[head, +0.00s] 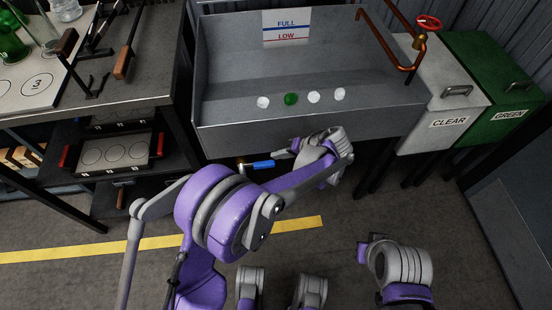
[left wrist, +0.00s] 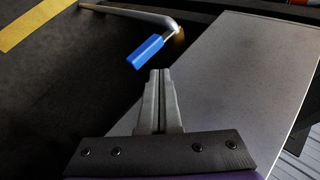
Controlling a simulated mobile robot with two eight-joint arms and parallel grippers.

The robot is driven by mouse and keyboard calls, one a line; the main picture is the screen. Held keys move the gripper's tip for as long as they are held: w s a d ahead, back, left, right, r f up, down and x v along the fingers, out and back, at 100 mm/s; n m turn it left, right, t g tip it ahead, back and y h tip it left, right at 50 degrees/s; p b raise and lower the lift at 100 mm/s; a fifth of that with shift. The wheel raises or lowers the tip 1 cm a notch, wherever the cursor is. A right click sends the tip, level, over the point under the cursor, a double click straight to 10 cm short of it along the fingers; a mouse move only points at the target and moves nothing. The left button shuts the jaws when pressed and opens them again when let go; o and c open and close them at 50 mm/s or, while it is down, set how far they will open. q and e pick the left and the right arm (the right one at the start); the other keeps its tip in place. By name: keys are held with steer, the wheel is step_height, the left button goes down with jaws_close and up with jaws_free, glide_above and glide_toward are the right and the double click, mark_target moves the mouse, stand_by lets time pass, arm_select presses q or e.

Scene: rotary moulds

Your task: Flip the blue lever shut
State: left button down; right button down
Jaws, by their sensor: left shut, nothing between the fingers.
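The blue lever (head: 264,165) shows below the front edge of the grey sink, its handle reaching right from a small brass fitting (head: 241,164). In the left wrist view the blue lever (left wrist: 146,52) lies just beyond and slightly left of the fingertips, with the brass fitting (left wrist: 179,35) at its far end. My left gripper (head: 279,155) is shut and empty, just right of the lever's end. Its closed fingers (left wrist: 160,74) show a small gap to the lever in the left wrist view.
The sink (head: 225,132) holds several clear and green pieces. A copper pipe with a red valve wheel (head: 429,23) rises at its right, beside the CLEAR bin (head: 435,98) and GREEN bin (head: 500,75). A workbench (head: 150,90) stands left. Floor before the sink is open.

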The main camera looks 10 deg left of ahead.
arm_select(q)
steer(key=d+r+p, duration=0.1)
steer(key=d+r, duration=0.2)
steer(key=d, duration=0.3)
steer(key=shift+s+d+r, duration=0.15)
steer(key=shift+s+d, duration=0.1)
steer(key=shift+s, duration=0.2)
